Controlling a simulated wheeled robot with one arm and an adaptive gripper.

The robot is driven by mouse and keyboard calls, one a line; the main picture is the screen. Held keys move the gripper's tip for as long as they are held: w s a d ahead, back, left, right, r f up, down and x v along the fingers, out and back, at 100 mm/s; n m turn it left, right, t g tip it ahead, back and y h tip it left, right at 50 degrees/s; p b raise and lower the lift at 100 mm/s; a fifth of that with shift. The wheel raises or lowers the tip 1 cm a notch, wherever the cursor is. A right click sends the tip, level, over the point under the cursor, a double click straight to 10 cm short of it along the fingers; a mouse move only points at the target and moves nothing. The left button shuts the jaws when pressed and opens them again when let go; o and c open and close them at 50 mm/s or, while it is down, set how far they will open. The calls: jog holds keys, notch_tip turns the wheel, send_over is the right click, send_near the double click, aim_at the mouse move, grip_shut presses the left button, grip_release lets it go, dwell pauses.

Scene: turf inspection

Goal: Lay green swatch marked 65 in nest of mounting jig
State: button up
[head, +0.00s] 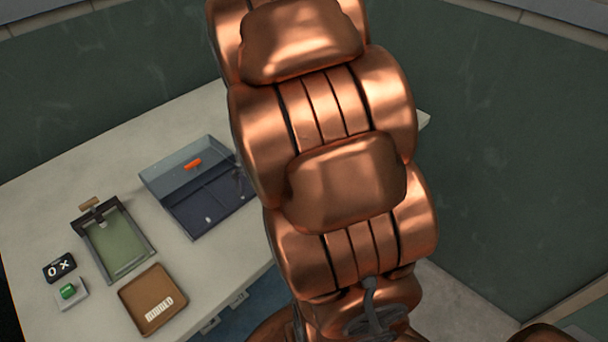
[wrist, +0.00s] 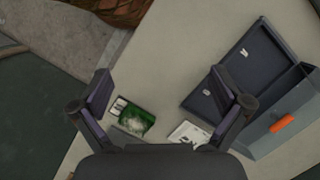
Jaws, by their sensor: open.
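A green swatch (wrist: 138,121) with a small white label lies on the table in the wrist view; its number is too small to read. My gripper (wrist: 160,92) is open and empty, with its fingers spread to either side of the swatch in the picture. The swatch and my gripper are hidden behind my arm in the head view. A grey framed jig (head: 80,233) with a pale green bed (head: 115,240) and a clamp at its far end stands at the left of the table; it appears to be the mounting jig. No swatch is distinguishable in it.
A dark tray (head: 195,213) with a clear lid and orange handle (head: 193,164) stands mid-table. A brown tray (head: 140,299), a black O X tile (head: 59,267) and a green button block (head: 68,292) are near the jig. A white card (wrist: 188,133) lies near the swatch.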

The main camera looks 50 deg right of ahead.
jog(key=w+d+f+m+p, duration=0.1)
jog(key=d+m, duration=0.1)
jog(key=d, duration=0.4)
jog(key=w+d+f+m+t+y+p, duration=0.1)
jog(key=d+m, duration=0.2)
jog(key=d, duration=0.3)
jog(key=w+d+f+m+y+p, duration=0.1)
jog(key=w+d+m+p, duration=0.1)
jog(key=d, duration=0.4)
jog(key=shift+f+m+t, duration=0.15)
jog(key=shift+m+t, duration=0.25)
jog(key=shift+d+f+p+x, duration=0.15)
jog(key=shift+p+x, duration=0.45)
jog(key=shift+x, duration=0.7)
jog(key=shift+d+p+x, duration=0.2)
jog(key=shift+p+x, duration=0.4)
jog(key=shift+x, duration=0.7)
jog(key=shift+d+f+p+x, duration=0.15)
jog(key=shift+p+x, duration=0.45)
jog(key=shift+x, duration=0.7)
jog(key=shift+r, duration=0.15)
jog(key=c, duration=0.9)
jog(key=shift+o, duration=0.2)
